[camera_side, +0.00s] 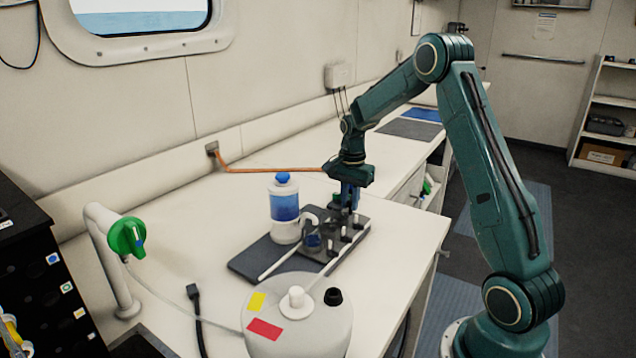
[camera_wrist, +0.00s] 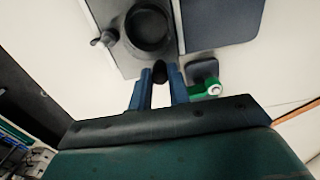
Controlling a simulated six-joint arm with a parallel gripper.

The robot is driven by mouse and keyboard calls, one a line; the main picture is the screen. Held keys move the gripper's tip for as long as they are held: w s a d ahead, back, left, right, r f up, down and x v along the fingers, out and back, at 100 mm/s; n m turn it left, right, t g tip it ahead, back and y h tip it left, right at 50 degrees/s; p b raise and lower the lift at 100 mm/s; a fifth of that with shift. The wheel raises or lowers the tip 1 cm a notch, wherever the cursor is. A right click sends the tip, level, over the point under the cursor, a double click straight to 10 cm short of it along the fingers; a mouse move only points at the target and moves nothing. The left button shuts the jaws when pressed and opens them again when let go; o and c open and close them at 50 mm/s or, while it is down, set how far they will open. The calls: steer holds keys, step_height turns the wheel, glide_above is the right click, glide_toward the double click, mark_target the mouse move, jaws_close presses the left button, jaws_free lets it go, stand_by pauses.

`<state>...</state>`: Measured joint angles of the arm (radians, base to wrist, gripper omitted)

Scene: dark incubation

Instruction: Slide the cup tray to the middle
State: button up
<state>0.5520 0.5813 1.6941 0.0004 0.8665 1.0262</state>
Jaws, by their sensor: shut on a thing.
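The cup tray (camera_side: 318,258) is a dark grey plate with several short pegs, lying on the white bench in the side view. A dark round cup (camera_side: 313,243) stands on it. In the wrist view, the tray (camera_wrist: 131,68) shows at the top with the round cup (camera_wrist: 150,28) on it. My gripper (camera_side: 350,203) points down over the tray's far end. In the wrist view, the blue fingers of my gripper (camera_wrist: 160,82) close around a small dark knob (camera_wrist: 160,70) at the tray's edge. The fingers partly hide the knob.
A dark mat (camera_side: 250,264) lies left of the tray. A white jug (camera_side: 290,335) stands in front, and a white pipe with a green knob (camera_side: 127,237) at left. The bench right of the tray is clear.

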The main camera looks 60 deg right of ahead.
mark_target(340, 207)
steer(key=shift+a, duration=1.1)
steer(key=shift+a, duration=1.45)
steer(key=o, duration=0.5)
steer(key=shift+o, duration=0.2)
steer(key=shift+d, duration=3)
steer(key=shift+r, duration=0.1)
